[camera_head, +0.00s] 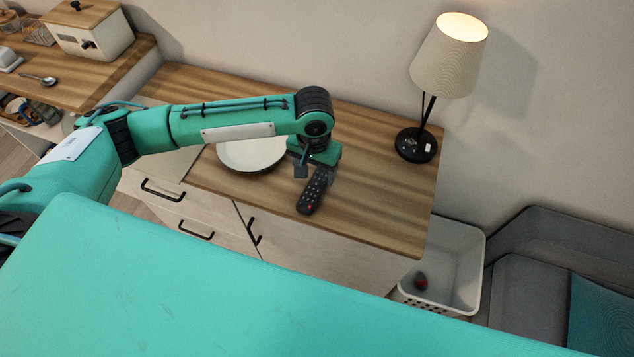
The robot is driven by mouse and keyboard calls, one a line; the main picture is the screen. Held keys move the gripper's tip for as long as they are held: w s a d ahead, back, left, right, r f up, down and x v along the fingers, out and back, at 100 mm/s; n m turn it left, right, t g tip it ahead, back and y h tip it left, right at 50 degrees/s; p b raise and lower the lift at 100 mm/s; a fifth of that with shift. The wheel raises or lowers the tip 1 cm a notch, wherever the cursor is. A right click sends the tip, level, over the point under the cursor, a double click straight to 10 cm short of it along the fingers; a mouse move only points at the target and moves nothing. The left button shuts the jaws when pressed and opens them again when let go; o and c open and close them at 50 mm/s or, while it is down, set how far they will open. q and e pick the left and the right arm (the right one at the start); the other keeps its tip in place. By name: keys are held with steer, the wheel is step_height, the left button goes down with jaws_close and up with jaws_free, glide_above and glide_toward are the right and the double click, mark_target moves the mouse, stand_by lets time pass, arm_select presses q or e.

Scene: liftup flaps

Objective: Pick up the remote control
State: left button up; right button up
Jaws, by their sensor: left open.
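The black remote control (313,192) lies on the wooden cabinet top, near its front edge, with a red button at its near end. My left gripper (315,173) is open and points down at the far end of the remote. Its fingers appear on either side of that end; I cannot tell whether they touch it. My right gripper is not in view.
A white round dish (245,155) sits left of the remote, partly behind my left arm. A lamp (440,70) stands at the cabinet's back right. A white basket (458,262) stands right of the cabinet, beside a grey sofa (545,250).

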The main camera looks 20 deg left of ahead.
mark_target(315, 186)
arm_select(q)
steer(key=shift+w+f+p, duration=0.1)
steer(key=shift+f+p, duration=0.5)
steer(key=shift+f, duration=2.6)
steer(key=shift+c, duration=0.2)
steer(key=c, duration=1.1)
